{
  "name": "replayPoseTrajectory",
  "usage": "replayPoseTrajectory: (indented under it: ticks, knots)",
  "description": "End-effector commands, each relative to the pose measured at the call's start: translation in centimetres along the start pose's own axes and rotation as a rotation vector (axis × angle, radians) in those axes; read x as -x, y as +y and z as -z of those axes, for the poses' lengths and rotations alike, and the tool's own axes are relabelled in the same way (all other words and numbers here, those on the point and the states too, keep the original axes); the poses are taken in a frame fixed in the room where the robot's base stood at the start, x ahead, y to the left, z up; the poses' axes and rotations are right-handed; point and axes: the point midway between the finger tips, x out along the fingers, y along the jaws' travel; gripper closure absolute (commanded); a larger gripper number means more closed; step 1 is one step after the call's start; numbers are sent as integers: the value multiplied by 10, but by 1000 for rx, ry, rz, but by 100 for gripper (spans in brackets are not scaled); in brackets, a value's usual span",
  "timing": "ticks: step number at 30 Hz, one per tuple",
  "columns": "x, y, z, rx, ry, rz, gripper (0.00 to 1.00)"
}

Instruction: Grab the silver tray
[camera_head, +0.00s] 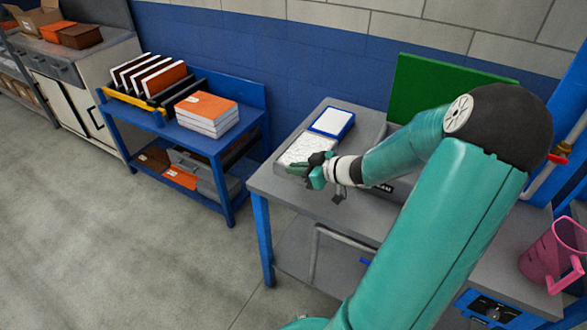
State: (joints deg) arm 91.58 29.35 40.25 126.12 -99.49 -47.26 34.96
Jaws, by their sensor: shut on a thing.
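The silver tray (308,147) appears to be the flat, speckled, pale silver-white piece lying near the left end of the grey workbench. My gripper (311,170) is at its near right edge, reaching in from the right. The gripper is shut on the tray's edge; the fingers are small in the picture and hide part of that edge. The tray looks level and close to the bench top; I cannot tell whether it touches it.
A blue-rimmed white panel (332,122) lies just behind the tray. A green board (440,88) stands along the back. A blue shelf cart (185,130) with panels stands to the left. A pink jug (553,255) is at right. Open floor (120,240) lies in front.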

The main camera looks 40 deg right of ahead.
Motion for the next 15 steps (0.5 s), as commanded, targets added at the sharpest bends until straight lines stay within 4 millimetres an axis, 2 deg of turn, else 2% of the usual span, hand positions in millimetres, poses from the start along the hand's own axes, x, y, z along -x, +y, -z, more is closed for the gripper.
replayPoseTrajectory:
  ticks: [15]
  knots:
    - [52,-36,7,3,-1,-3,100]
